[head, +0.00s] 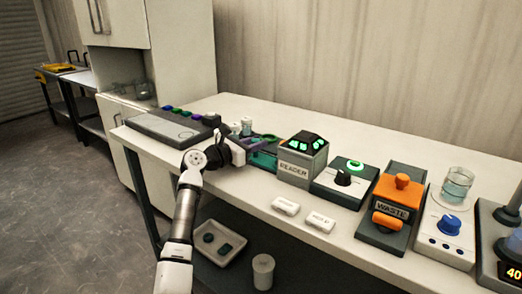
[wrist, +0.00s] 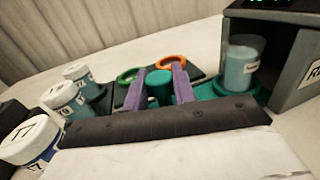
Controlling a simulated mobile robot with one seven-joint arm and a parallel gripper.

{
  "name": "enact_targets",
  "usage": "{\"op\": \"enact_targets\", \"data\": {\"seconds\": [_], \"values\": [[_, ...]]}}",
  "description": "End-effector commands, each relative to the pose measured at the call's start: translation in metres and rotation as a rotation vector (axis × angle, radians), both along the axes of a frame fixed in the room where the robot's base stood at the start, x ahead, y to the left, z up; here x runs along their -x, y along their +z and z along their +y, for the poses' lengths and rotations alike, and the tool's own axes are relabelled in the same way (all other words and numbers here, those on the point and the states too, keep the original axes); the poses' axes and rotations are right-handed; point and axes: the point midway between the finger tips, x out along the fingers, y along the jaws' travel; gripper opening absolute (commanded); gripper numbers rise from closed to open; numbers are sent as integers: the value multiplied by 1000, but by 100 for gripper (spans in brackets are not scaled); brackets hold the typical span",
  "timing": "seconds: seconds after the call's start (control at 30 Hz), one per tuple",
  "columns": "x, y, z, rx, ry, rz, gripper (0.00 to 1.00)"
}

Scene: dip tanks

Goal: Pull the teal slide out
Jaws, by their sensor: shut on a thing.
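The teal slide (head: 263,160) sticks out from the left side of the grey reader (head: 300,160). In the wrist view the slide (wrist: 222,103) runs into the open bay of the reader (wrist: 300,50). My gripper (head: 252,143) is at the slide's outer end. In the wrist view the purple fingers of my gripper (wrist: 160,88) are shut on the slide's round teal knob (wrist: 159,84). The near part of the slide is hidden behind my gripper's dark body.
Several labelled jars (wrist: 68,98) stand close left of my fingers. Green (wrist: 130,75) and orange (wrist: 171,62) rings lie just behind.

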Motion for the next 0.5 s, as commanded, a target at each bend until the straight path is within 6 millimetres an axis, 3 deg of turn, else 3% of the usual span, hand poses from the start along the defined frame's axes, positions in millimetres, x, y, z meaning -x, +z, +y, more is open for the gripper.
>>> {"op": "enact_targets", "data": {"seconds": [0.37, 0.4, 0.5], "values": [[-2, -1, 3, 0, 1, 2, 0], [-2, -1, 3, 0, 1, 2, 29], [-2, -1, 3, 0, 0, 2, 42]]}}
